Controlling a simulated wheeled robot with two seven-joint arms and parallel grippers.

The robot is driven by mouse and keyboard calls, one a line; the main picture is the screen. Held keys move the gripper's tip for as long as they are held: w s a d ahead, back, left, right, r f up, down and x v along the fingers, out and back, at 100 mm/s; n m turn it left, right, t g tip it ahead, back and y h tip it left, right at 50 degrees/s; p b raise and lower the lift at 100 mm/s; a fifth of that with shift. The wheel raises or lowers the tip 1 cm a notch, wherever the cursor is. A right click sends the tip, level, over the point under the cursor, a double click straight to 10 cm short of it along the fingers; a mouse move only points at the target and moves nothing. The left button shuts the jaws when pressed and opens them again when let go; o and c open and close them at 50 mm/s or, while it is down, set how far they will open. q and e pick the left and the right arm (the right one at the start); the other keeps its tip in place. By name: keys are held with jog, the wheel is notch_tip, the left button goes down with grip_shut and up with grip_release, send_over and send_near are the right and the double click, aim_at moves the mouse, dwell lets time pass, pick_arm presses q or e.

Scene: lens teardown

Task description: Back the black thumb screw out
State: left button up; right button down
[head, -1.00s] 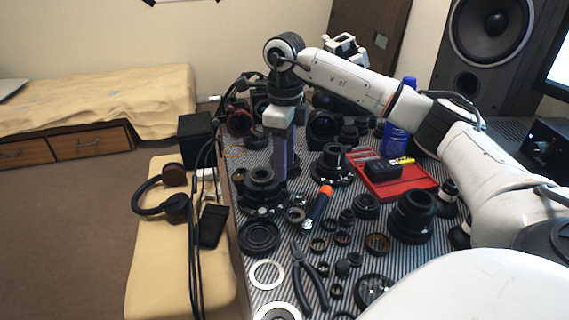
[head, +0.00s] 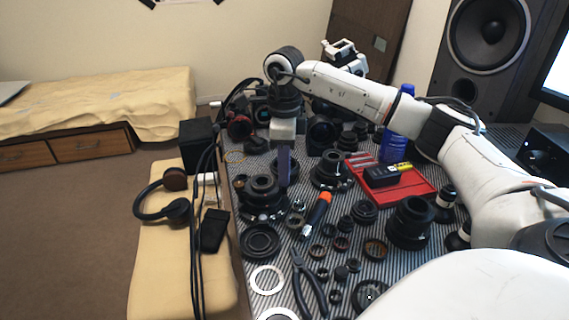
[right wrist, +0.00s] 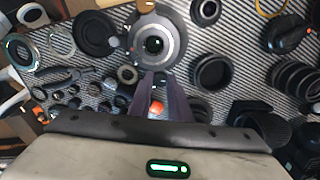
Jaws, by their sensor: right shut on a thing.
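A black lens assembly (head: 262,193) stands on the striped mat at the left of the bench. It also shows in the right wrist view (right wrist: 155,44), with a grey ring around its dark centre. My right gripper (head: 284,184) points straight down at the lens's right side, and its dark fingers (right wrist: 160,74) reach the lens's near edge in the right wrist view. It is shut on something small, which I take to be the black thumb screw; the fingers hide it. I cannot tell how far the screw sits out. My left gripper is not in view.
An orange-tipped tool (head: 318,215), pliers (head: 309,284) and several rings and lens parts crowd the striped mat (head: 283,248). A red tray (head: 412,194) and a blue bottle (head: 397,128) stand to the right. Black cables (head: 196,240) hang along the left edge.

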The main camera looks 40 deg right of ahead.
dwell(0.3)
jog(key=c, duration=1.6)
grip_release()
notch_tip(320, 180, up, 10)
jog(key=shift+r+p, duration=0.15)
jog(key=shift+p, duration=0.35)
